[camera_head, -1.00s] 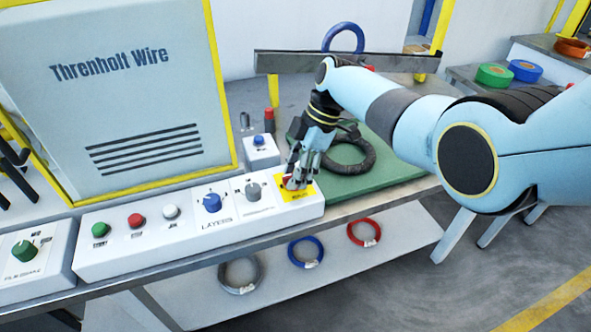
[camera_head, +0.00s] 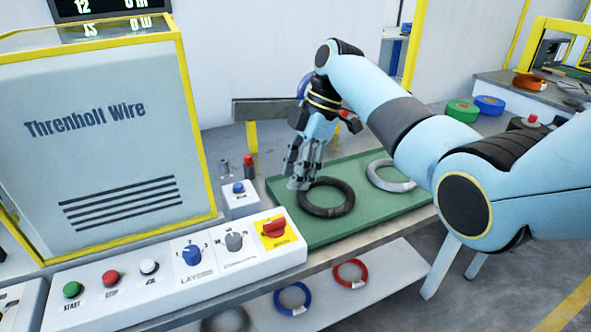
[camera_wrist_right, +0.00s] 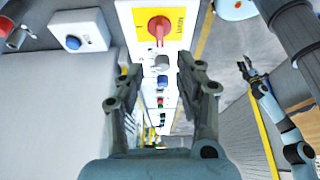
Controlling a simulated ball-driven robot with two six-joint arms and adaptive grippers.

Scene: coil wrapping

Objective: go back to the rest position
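My right gripper (camera_head: 303,180) hangs in the head view over the back left of the green tray (camera_head: 375,222), near the black coil (camera_head: 327,198). In the right wrist view its two fingers (camera_wrist_right: 158,85) are apart with nothing between them. The red rotary switch (camera_head: 274,228) on its yellow plate is clear of the gripper; it also shows in the right wrist view (camera_wrist_right: 159,27). My left gripper (camera_wrist_right: 250,72) shows only in the right wrist view, small, at the right, its fingers seemingly apart and empty.
The control panel (camera_head: 150,310) with buttons and knobs runs along the bench front. A small blue-button box (camera_head: 239,200) stands left of the tray. A grey coil (camera_head: 388,176) lies on the tray. The wire machine (camera_head: 110,140) stands at left. Red and blue coils lie on the lower shelf.

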